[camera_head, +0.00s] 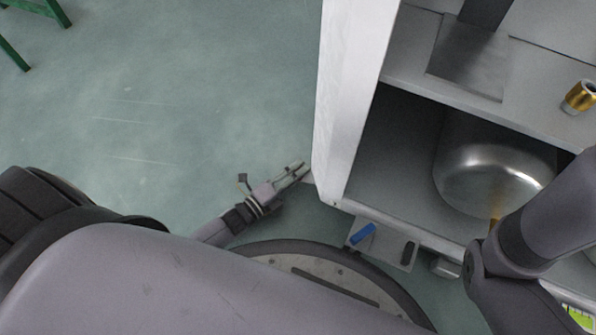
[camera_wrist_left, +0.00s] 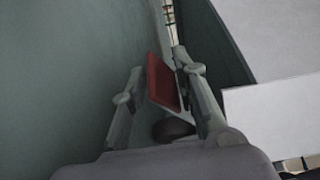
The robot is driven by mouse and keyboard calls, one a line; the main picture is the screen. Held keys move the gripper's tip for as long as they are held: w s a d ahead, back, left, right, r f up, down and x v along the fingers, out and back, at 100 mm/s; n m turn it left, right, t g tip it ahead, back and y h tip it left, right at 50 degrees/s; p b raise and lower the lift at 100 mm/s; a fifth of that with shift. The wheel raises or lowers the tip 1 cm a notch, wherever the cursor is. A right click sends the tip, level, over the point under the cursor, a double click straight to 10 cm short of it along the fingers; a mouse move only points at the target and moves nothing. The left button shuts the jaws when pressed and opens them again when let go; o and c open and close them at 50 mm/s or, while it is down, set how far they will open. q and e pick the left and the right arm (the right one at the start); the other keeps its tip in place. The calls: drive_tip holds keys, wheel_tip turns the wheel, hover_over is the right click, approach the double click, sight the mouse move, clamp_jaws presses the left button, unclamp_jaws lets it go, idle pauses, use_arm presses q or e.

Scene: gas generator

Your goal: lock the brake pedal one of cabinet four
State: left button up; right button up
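The white cabinet (camera_head: 352,100) stands at the right of the head view, open toward me. My left gripper (camera_head: 303,172) is low beside its near left corner, with its fingers apart. In the left wrist view my left gripper (camera_wrist_left: 159,62) is open, and a red pedal (camera_wrist_left: 162,82) shows between its fingers, close to the right finger. I cannot tell whether they touch. A dark round wheel (camera_wrist_left: 172,129) shows below the pedal. The pedal and wheel are hidden in the head view. My right gripper is not in view; only part of my right arm shows.
A silver tank (camera_head: 490,175) sits inside the cabinet. A plate with a blue lever (camera_head: 362,235) and a black lever (camera_head: 408,252) juts from its front low edge. A brass fitting (camera_head: 580,97) is above. Open green floor (camera_head: 180,110) lies left.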

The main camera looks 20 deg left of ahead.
use_arm(q)
drive_tip(key=shift+s, duration=0.1)
drive_tip(key=v, duration=1.2)
